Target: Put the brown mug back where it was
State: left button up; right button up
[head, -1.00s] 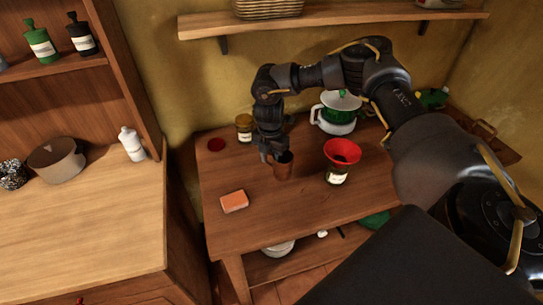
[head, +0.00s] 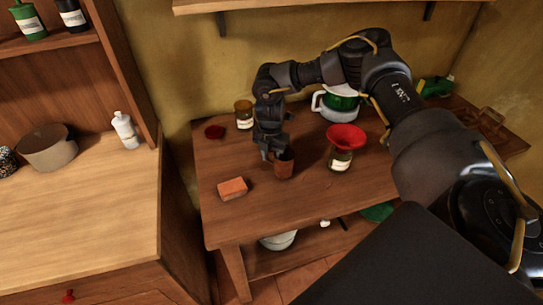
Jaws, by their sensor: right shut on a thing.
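The brown mug (head: 284,169) is upright at the middle of the small wooden table (head: 300,215). My right gripper (head: 271,157) points down at the mug's left rim and is shut on it. The fingertips are partly hidden by the mug and the gripper's own body. I cannot tell whether the mug's base touches the tabletop. A dark red round thing (head: 215,132) lies flat at the table's back left. My left gripper is not in view.
An orange sponge-like block (head: 232,188) lies left of the mug. A jar with a red funnel-like top (head: 345,140) stands to its right. An amber jar (head: 244,114) and a green-and-white pot (head: 338,104) stand behind. The table's front middle is clear.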

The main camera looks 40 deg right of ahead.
jog(key=shift+f, duration=0.35)
jog(key=shift+f+b, duration=0.35)
jog(key=shift+f, duration=0.25)
jog(key=o, duration=1.3)
notch_tip(320, 180, up, 10)
jog(key=shift+w+a+f+b, duration=0.1)
jog(key=shift+f+b, duration=0.15)
jog(key=shift+b, duration=0.85)
jog(key=shift+r, duration=0.65)
jog(key=shift+f, duration=0.1)
